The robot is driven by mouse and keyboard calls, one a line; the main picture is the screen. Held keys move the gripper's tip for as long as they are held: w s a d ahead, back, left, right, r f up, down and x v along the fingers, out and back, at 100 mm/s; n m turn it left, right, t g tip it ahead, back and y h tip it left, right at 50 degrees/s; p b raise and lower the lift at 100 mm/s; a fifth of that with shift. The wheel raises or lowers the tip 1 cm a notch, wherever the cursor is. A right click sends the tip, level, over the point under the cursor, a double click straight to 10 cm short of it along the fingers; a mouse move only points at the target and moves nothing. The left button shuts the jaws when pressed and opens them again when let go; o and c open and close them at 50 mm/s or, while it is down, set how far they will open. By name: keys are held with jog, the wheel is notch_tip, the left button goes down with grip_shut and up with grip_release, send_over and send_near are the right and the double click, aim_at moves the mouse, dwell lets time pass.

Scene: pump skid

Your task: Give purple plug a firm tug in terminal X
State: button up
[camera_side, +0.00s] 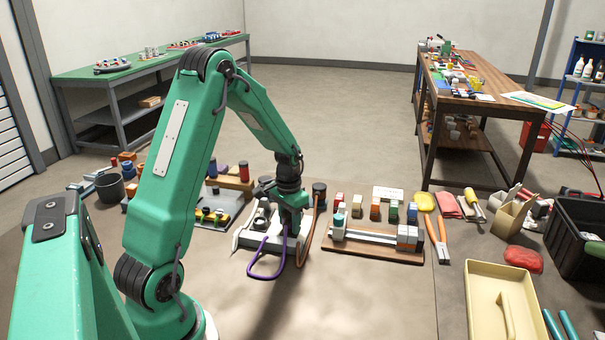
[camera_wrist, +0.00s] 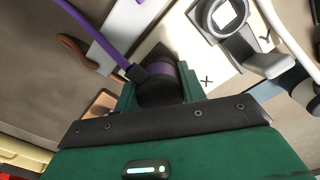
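The purple plug (camera_wrist: 163,80), a dark cylinder with a purple band, sits between the green fingers of my gripper (camera_wrist: 160,88) in the wrist view. The fingers lie close on both sides of it. Its purple cable (camera_wrist: 90,32) runs to the upper left and hangs in a loop in the side view (camera_side: 277,274). The plug is beside the printed X of terminal X on the white panel (camera_wrist: 212,72). Its lower end and the socket are hidden. In the side view my gripper (camera_side: 291,222) points down at the panel (camera_side: 243,240) and hides the plug.
A grey ring-shaped fitting (camera_wrist: 235,42) stands close by, near the letter Y. A wooden board (camera_side: 370,248) with blocks lies to the right, and a black-and-yellow fixture (camera_side: 212,215) to the left. The front floor is clear.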

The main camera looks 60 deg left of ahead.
aim_at(290, 214)
jog(key=c, duration=0.4)
jog(key=shift+c, duration=0.2)
dwell(0.4)
jog(key=shift+f, duration=0.1)
dwell(0.6)
jog(key=o, duration=1.1)
jog(key=shift+r, duration=3.9)
jog(key=shift+r, duration=0.1)
